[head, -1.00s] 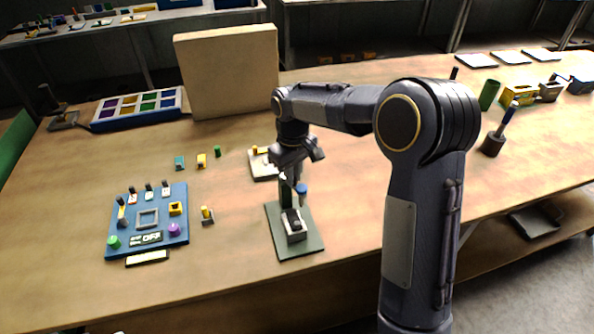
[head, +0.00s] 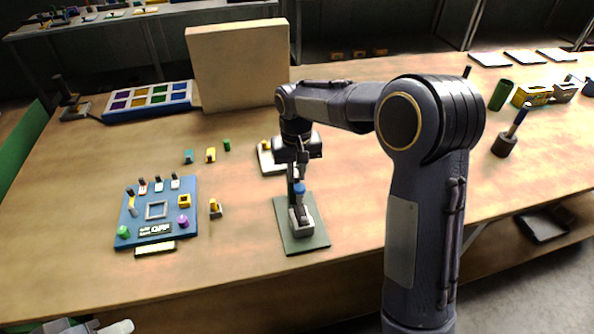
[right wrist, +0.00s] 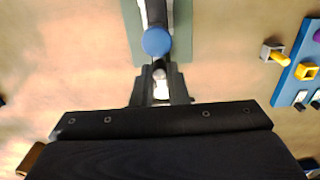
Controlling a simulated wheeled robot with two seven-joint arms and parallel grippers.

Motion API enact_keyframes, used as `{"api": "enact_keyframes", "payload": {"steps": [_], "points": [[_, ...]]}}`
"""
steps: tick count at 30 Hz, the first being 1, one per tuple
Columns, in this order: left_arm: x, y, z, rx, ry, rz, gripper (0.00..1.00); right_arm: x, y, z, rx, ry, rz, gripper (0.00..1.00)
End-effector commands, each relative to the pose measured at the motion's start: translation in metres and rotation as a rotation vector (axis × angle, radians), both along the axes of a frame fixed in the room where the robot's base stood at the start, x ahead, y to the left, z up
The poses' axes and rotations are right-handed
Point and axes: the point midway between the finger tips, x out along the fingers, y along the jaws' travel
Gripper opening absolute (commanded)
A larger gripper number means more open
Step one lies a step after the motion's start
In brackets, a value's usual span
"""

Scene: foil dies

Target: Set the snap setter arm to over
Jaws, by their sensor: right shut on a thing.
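The snap setter stands on a green base plate (head: 318,238) near the table's front edge, with a pale block (head: 302,230) on it. Its arm carries a blue knob (head: 299,188) above and behind the block; the knob also shows in the right wrist view (right wrist: 156,41). My right gripper (head: 299,172) points down at the knob and is shut on the setter arm at its knob end. The fingers hide part of the arm, so the exact contact is unclear. A piece of my left arm (head: 88,327) shows at the bottom left; its fingers cannot be made out.
A blue panel (head: 185,222) with an OFF display, several switches and coloured knobs lies left of the setter. A small yellow lever (head: 215,208) stands between them. A white pad (head: 268,160) lies behind the setter, and a tan board (head: 238,65) stands farther back.

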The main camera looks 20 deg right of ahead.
Motion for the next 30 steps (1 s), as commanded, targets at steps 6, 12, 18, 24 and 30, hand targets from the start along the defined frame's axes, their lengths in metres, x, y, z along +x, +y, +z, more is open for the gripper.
{"api": "enact_keyframes", "payload": {"steps": [6,12,18,24,30], "points": [[0.0,0.0,0.0,0.0,0.0,0.0,0.36,0.001,0.001,0.002,0.002,-0.006,-0.001,0.0],[0.0,0.0,0.0,0.0,0.0,0.0,0.36,0.001,0.0,0.001,0.002,-0.004,0.0,0.36],[0.0,0.0,0.0,0.0,0.0,0.0,0.36,0.001,0.0,0.0,0.001,-0.002,0.0,0.36],[0.0,0.0,-0.002,0.0,0.0,0.0,0.36,0.001,0.0,0.012,0.001,-0.006,0.0,0.36],[0.0,0.0,-0.005,0.0,0.0,0.0,0.36,0.002,0.001,0.047,0.002,-0.007,0.001,0.36]]}}
